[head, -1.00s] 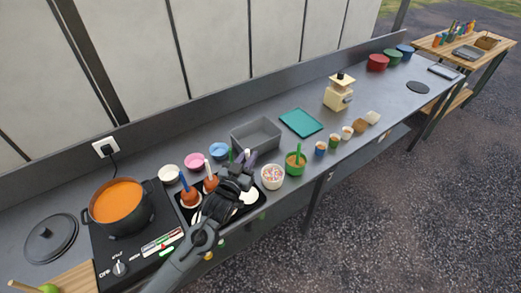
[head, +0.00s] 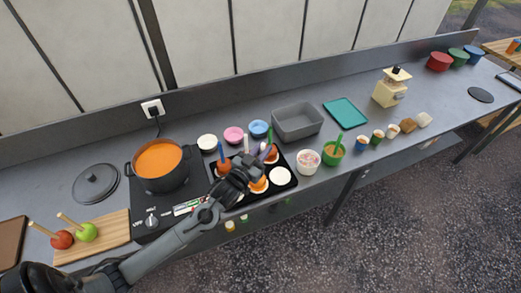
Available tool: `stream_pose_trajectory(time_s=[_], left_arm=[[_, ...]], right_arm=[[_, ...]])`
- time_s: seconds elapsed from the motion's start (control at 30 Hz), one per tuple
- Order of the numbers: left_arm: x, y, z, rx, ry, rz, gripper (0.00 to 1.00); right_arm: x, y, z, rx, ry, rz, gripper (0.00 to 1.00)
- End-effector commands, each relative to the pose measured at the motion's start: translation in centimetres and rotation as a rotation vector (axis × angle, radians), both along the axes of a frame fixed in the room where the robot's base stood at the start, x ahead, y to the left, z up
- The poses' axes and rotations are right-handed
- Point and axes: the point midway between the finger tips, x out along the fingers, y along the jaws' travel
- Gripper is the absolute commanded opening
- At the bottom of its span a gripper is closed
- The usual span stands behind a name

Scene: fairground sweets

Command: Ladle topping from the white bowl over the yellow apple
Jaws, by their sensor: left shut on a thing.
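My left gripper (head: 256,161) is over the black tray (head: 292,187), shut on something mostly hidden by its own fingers. A purple piece shows at the fingertips; I cannot tell whether it is a ladle handle. Coated apples on coloured sticks stand on the tray: one orange-brown (head: 223,168) at the left, one orange (head: 271,156) behind the gripper. An orange shape (head: 259,185) shows just below the gripper. I cannot make out which apple is yellow. A small white bowl (head: 207,142) stands behind the tray, left of a pink bowl (head: 234,135). My right gripper is out of view.
A pot of orange liquid (head: 160,161) sits on the hotplate at left. A blue bowl (head: 259,129), grey bin (head: 298,122), white sprinkle tub (head: 307,161) and green tub (head: 333,154) surround the tray. Apples on a board (head: 112,232) are at lower left. The counter right of the teal tray (head: 345,112) has free room.

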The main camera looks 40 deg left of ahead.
Motion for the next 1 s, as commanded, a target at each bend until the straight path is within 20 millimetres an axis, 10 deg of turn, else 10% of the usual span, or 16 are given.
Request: stream_pose_trajectory(time_s=[0.4, 1.0], left_arm=[[0.2, -5.5, -2.6, 0.605, 0.017, -0.002, 0.0], [0.4, -8.3, -8.2, 1.23, 0.046, -0.001, 0.0]], right_arm=[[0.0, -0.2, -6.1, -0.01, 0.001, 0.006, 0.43], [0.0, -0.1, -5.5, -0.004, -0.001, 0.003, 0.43]])
